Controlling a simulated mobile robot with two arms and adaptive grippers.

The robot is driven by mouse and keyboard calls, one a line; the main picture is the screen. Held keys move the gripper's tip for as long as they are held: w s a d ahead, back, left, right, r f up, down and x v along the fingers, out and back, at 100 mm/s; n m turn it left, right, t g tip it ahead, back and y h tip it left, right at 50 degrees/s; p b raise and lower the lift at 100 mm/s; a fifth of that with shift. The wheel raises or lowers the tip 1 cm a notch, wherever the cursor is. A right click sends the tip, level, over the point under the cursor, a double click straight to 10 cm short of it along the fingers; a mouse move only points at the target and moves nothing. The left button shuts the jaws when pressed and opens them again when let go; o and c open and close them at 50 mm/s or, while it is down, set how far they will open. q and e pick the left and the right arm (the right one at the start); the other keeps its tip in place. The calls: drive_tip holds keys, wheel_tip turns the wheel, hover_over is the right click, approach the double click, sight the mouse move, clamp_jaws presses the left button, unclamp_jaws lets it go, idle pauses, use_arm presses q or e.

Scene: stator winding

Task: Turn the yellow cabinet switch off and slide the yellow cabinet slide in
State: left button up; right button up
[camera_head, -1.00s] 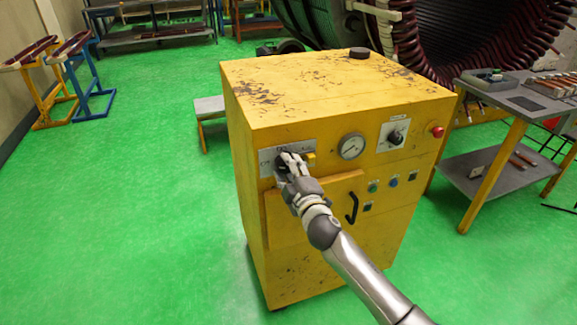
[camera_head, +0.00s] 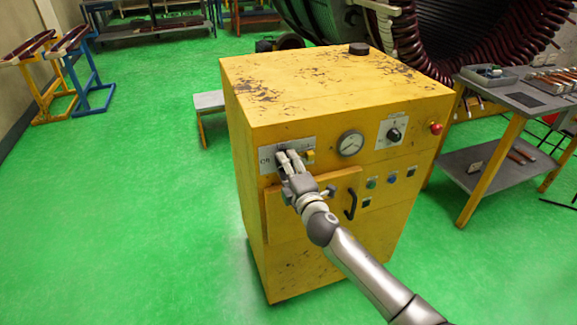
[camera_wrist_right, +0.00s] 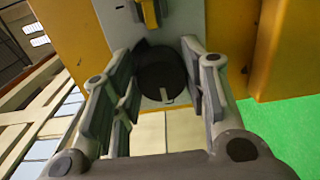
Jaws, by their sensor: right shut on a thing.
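The yellow cabinet (camera_head: 330,95) stands in the middle of the head view. Its grey front plate (camera_head: 268,153) at upper left carries the switch, a round black knob (camera_wrist_right: 160,72) with a pale mark near its lower edge in the wrist view. My right gripper (camera_head: 287,157) is shut on this knob, with fingers on both sides of it; it hides most of the knob in the head view. The small yellow slide (camera_head: 309,156) sits just right of the fingers and shows in the wrist view (camera_wrist_right: 149,14) too, apart from them. My left gripper is out of view.
The front also has a gauge (camera_head: 350,143), a selector knob (camera_head: 394,135), a red button (camera_head: 436,128) and a door handle (camera_head: 351,204). A work table (camera_head: 515,95) stands at right. Green floor (camera_head: 150,220) is clear at left.

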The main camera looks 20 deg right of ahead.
drive_tip(key=o, duration=1)
drive_tip(key=shift+s, duration=0.15)
drive_tip(key=s, duration=1.1)
drive_tip(key=shift+s+d, duration=0.2)
drive_tip(key=shift+s, duration=0.2)
